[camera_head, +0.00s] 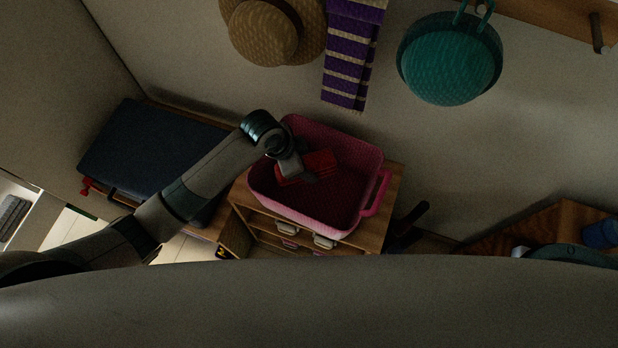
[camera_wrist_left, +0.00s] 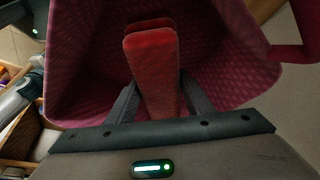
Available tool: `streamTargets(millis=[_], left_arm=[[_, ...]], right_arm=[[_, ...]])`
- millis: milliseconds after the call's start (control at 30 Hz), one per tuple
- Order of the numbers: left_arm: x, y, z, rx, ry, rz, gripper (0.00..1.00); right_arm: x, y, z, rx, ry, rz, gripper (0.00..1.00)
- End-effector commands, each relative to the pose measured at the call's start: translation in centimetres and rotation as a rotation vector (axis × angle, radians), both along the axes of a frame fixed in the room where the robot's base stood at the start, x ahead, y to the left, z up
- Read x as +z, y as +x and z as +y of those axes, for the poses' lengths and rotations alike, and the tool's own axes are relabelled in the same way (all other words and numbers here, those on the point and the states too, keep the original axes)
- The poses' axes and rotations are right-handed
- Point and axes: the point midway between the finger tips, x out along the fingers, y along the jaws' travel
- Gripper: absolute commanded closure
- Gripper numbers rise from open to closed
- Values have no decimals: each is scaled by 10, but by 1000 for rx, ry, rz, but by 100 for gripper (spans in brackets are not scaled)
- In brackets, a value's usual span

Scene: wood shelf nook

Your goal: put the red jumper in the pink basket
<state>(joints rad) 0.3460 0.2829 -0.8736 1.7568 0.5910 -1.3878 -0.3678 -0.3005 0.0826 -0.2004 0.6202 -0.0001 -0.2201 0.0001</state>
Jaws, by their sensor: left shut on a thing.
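The pink basket (camera_head: 320,205) stands on a small wooden drawer unit, with its open top up. The red jumper (camera_head: 321,161) is a folded red bundle inside the basket's opening. In the left wrist view the jumper (camera_wrist_left: 152,62) sits between the two fingers, with the pink basket (camera_wrist_left: 85,60) wall around it. My left gripper (camera_head: 302,174) reaches down into the basket and is shut on the jumper. I cannot tell whether the jumper touches the basket floor. My right gripper is not in view.
The wooden drawer unit (camera_head: 385,205) stands against the wall. A dark padded bench (camera_head: 150,148) is at left. Straw hats (camera_head: 264,35), a purple striped scarf (camera_head: 350,55) and a teal bag (camera_head: 450,60) hang above. A wooden surface (camera_head: 545,225) is at right.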

Motion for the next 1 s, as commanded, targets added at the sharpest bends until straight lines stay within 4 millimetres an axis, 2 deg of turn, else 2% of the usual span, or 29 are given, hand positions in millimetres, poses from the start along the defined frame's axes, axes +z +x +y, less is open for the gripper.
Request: streamTargets(millis=[200,633,1000], left_arm=[[-27,0,-1,1,0,1,84],[-35,0,0,0,0,1,84],[-72,0,0,0,0,1,84]], right_arm=[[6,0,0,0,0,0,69],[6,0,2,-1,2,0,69],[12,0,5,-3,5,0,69]])
